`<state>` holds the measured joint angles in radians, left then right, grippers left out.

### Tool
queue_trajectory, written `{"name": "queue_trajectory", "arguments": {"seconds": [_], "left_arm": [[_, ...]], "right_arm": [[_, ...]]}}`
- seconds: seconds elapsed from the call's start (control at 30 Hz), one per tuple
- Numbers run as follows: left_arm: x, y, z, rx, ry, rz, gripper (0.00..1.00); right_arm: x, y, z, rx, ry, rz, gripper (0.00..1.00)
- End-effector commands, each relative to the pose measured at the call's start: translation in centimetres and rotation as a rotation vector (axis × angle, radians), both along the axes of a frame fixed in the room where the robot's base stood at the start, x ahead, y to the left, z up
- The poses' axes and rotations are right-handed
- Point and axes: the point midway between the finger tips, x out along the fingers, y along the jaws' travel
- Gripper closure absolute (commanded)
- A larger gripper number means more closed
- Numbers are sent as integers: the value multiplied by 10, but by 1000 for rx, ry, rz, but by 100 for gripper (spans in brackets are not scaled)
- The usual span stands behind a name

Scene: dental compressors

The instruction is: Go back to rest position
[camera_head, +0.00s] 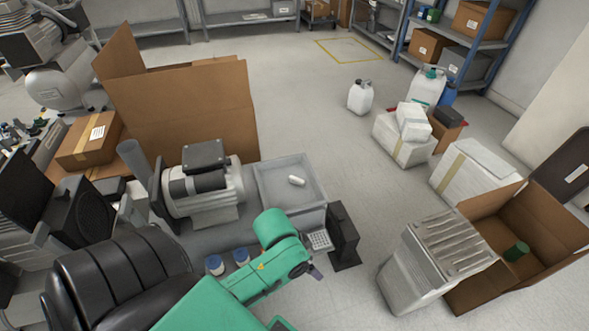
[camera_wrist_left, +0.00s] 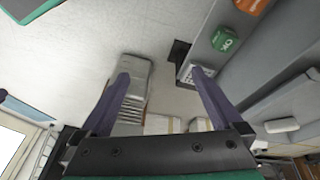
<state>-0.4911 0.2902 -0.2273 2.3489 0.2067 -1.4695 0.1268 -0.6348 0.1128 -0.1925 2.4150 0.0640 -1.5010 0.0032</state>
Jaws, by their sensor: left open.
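My left gripper (camera_head: 314,271) is at the end of the green arm, over the front edge of the workbench area, beside the black stand. In the left wrist view its two purple fingers (camera_wrist_left: 160,75) are spread apart with nothing between them. Only a small dark part of the gripper shows in the head view; the green wrist hides the rest. My right gripper is not in view.
A grey tray (camera_head: 262,182) holding a white part (camera_head: 296,180) sits beside a motor unit (camera_head: 205,185). A black stand (camera_head: 343,235) is close to the gripper. A white ribbed box (camera_head: 430,262) and open carton (camera_head: 545,235) stand right. Floor between is clear.

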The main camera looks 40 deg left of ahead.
Motion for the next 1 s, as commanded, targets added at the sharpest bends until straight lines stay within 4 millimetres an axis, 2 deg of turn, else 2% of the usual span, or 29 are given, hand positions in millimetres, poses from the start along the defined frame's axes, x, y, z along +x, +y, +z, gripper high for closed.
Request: {"name": "queue_trajectory", "arguments": {"seconds": [0.03,0.1,0.17,0.77,0.9,1.0], "left_arm": [[-19,-1,-2,-3,22,20,0],[-34,2,-3,14,37,29,0],[-40,4,-3,23,42,33,0],[-37,5,-2,34,57,35,0],[-40,12,-17,63,91,47,0],[-59,23,-36,91,116,54,0]], "right_arm": [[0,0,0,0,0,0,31],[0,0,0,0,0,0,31],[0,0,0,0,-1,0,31],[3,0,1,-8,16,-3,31],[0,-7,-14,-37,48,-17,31],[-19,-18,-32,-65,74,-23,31]]}}
